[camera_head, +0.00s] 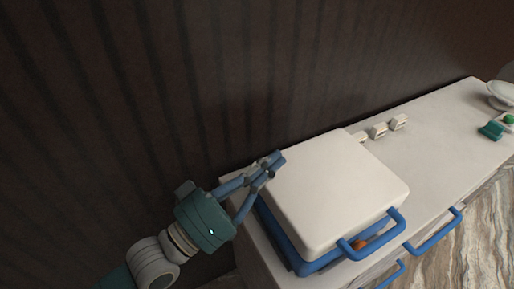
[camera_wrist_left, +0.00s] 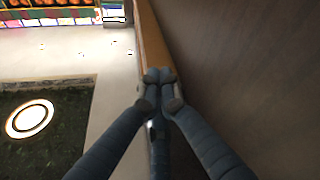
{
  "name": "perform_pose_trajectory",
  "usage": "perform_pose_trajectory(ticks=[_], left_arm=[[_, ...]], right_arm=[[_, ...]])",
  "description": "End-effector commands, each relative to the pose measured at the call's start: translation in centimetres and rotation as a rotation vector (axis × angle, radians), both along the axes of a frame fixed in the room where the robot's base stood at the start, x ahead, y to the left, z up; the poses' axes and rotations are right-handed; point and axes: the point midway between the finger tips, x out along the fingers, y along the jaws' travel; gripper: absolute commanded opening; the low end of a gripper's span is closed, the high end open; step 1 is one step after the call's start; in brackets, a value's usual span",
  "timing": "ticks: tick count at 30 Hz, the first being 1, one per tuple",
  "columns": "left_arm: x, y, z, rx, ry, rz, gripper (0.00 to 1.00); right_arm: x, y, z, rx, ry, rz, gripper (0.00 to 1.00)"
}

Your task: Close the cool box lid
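The cool box (camera_head: 284,243) is blue and stands on the near end of the white counter. Its white lid (camera_head: 335,185) lies over the box top, and I cannot tell whether it sits fully flush. A blue handle (camera_head: 372,240) sticks out at the front. My left gripper (camera_head: 275,160) is at the lid's back left edge with its fingertips together; whether it touches the lid is unclear. In the left wrist view the fingertips (camera_wrist_left: 159,76) also meet, with nothing seen between them. My right gripper is not in view.
Several small white blocks (camera_head: 379,130) stand on the counter (camera_head: 440,125) behind the box. A green object (camera_head: 491,130) and a pale dish (camera_head: 502,91) are at the far right. A blue drawer handle (camera_head: 434,233) juts from the counter front. A dark ribbed wall (camera_head: 200,80) rises behind.

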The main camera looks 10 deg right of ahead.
Motion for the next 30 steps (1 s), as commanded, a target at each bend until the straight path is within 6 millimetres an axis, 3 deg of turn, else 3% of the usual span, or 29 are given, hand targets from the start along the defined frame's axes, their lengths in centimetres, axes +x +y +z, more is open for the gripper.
perform_pose_trajectory(ticks=[1, 12, 18, 30], left_arm=[[-0.8, -0.4, -1.4, 0.018, -0.041, -0.002, 0.00], [-5.4, -2.2, -6.3, 0.145, -0.348, -0.002, 0.00], [-6.7, -2.8, -8.4, 0.195, -0.472, -0.001, 0.00], [-7.8, -3.2, -10.5, 0.195, -0.471, 0.000, 0.00]], right_arm=[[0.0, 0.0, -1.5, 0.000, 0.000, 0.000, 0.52], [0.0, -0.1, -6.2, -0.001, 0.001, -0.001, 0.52], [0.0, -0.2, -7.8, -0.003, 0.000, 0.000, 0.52], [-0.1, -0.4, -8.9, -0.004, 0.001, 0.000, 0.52]])
